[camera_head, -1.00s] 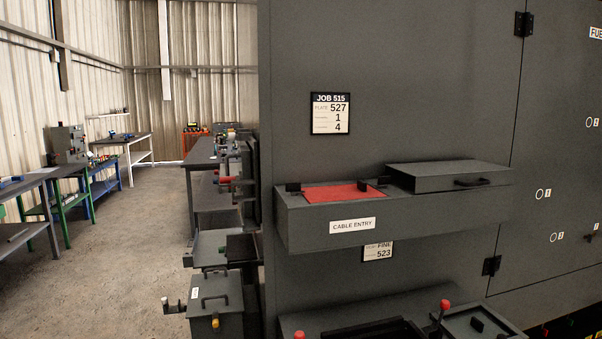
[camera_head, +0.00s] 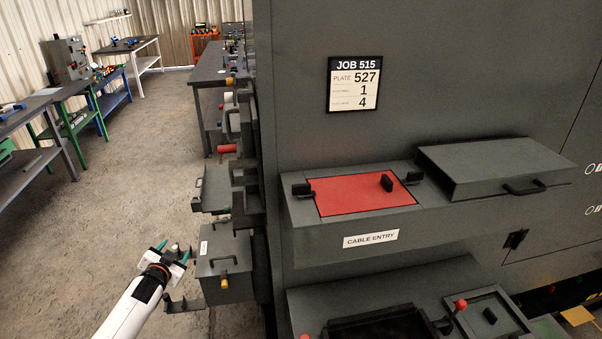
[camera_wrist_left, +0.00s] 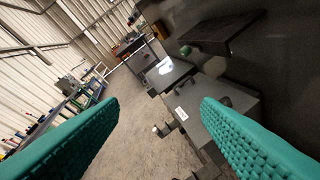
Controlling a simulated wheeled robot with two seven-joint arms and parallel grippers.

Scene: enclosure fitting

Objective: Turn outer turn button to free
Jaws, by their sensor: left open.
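The cable entry box (camera_head: 345,268) projects from the dark cabinet wall, with a red plate (camera_head: 345,197) on its top. A black turn button (camera_head: 302,189) sits at the plate's left edge and another (camera_head: 413,178) at its right edge. I cannot tell which is the outer one, or whether either overlaps the plate. A black knob (camera_head: 387,183) stands on the plate. My left gripper (camera_head: 173,251) is open and empty, low at the left and well apart from the box. Its teal fingers (camera_wrist_left: 160,108) are spread in the left wrist view. My right gripper is out of view.
A grey hinged-looking lid (camera_head: 495,168) with a handle stands right of the red plate. Below is a panel with red-topped levers (camera_head: 460,304). Grey boxes with handles (camera_head: 222,265) jut out near my left gripper. Open floor (camera_head: 140,200) lies to the left.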

